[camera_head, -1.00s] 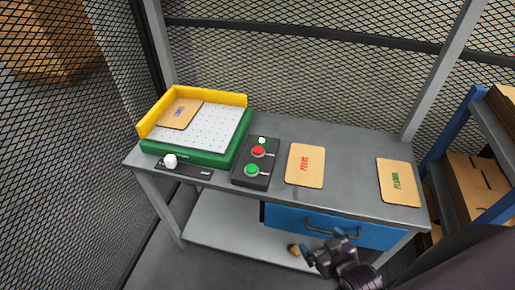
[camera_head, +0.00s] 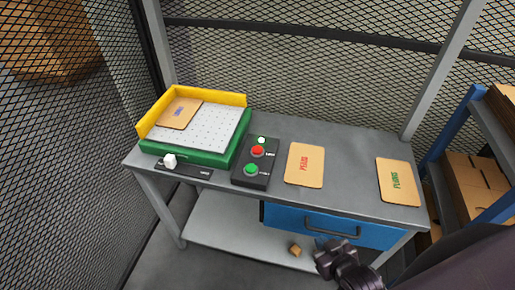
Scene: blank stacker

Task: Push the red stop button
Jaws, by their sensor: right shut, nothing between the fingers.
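The red stop button (camera_head: 258,151) sits on a dark control box (camera_head: 242,177) on the grey table. My right gripper (camera_head: 322,262) is dark and low in the picture, in front of the table and below the drawer. It is shut and empty, well away from the red button. My left gripper is not in view.
A green and yellow tray (camera_head: 196,158) with a perforated plate holds a brown blank. A white-knobbed slider (camera_head: 169,161) sits in front. Two brown blanks (camera_head: 304,165) (camera_head: 398,182) lie to the right. A blue drawer (camera_head: 290,219) hangs below; a small block (camera_head: 295,250) lies on the lower shelf.

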